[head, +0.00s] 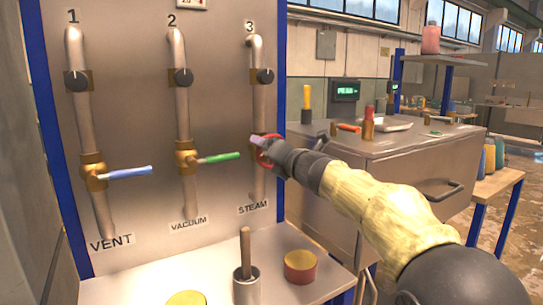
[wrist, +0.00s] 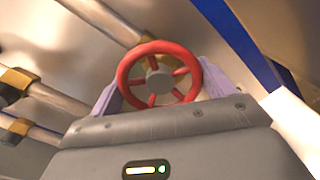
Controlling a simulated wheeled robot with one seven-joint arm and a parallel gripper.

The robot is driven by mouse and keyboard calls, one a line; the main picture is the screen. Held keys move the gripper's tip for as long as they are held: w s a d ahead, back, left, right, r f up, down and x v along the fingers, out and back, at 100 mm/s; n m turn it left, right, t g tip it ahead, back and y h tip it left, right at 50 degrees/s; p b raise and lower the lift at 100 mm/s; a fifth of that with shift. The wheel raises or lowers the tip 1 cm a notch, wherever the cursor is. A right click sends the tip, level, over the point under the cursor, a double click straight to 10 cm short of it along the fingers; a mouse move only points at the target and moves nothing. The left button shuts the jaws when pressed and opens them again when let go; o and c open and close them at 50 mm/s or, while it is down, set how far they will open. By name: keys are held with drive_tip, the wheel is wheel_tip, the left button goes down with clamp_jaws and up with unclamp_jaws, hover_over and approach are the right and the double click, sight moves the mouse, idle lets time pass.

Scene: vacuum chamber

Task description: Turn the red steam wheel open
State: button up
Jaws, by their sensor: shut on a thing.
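The red steam wheel (head: 268,151) sits on the third pipe of the upright panel, above the STEAM label (head: 253,207). In the head view my gripper (head: 264,147) is at the wheel and hides part of it. In the wrist view the red wheel (wrist: 160,75) faces the camera, with spokes and a grey hub. My gripper (wrist: 160,92) has one light purple finger on each side of the wheel's rim, and it is shut on the wheel. How far the wheel is turned cannot be told.
To the left are the vacuum valve's green handle (head: 219,158) and the vent valve's blue handle (head: 128,172). Below, a bench holds a grey cup with a wooden handle (head: 246,268) and a red tin (head: 300,266). A metal cabinet (head: 370,160) stands at the right.

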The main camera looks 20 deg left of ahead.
drive_tip(key=shift+f, duration=0.2)
drive_tip(key=o, duration=0.9)
drive_tip(key=shift+r, duration=0.1)
drive_tip(key=b+v, duration=0.1)
drive_tip(key=v, duration=1.6)
drive_tip(key=shift+d, duration=0.2)
drive_tip(key=shift+s, duration=0.1)
